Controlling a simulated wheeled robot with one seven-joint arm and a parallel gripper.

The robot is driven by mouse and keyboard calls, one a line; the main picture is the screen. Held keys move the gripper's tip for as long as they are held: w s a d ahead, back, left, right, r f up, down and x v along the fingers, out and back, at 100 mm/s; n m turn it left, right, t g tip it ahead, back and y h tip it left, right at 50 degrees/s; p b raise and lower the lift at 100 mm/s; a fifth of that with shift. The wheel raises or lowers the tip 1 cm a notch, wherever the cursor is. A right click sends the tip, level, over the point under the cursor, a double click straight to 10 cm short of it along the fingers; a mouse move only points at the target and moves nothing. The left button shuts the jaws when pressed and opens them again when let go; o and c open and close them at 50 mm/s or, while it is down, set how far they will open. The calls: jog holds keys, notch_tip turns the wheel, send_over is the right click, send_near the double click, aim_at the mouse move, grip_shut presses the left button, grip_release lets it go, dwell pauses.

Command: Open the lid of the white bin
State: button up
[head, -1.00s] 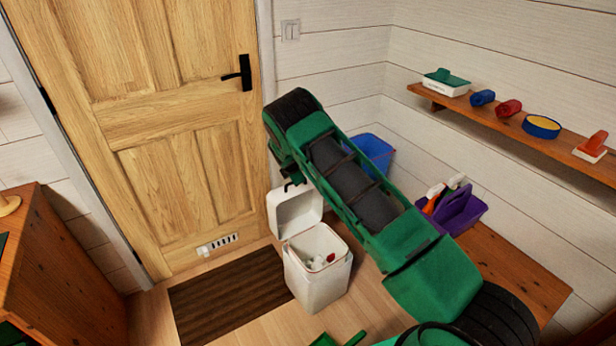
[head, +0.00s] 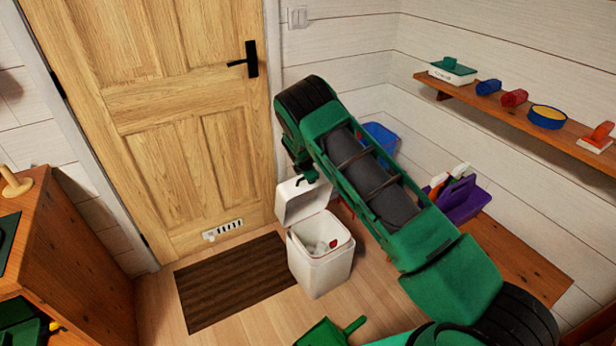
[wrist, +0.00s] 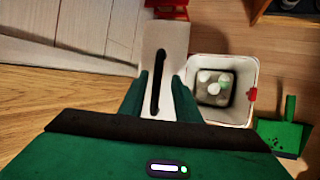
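The white bin (head: 322,272) stands on the floor by the mat, with its lid (head: 302,202) raised at the back and its mouth uncovered. Pale items and something red show in and at the mouth. In the wrist view the bin (wrist: 208,117) is right of my gripper, and the lid (wrist: 172,40) shows a long dark slot or bar. My gripper (wrist: 160,82) has its two fingers apart, over the lid, with nothing clearly held between them. In the head view my gripper (head: 308,177) is at the lid's top edge; whether it touches is unclear.
A wooden door (head: 170,110) is behind, with a brown mat (head: 235,282) before it. A green dustpan (head: 322,333) lies in front of the bin. A blue container (head: 382,136) and purple caddy (head: 465,200) are at right, below a loaded wall shelf (head: 480,107).

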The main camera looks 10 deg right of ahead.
jog(key=shift+a+r, duration=0.15)
jog(key=shift+r, duration=0.15)
jog(key=shift+a+r, duration=0.1)
jog(key=shift+r, duration=0.15)
jog(key=v, duration=1)
jog(key=shift+s, duration=0.1)
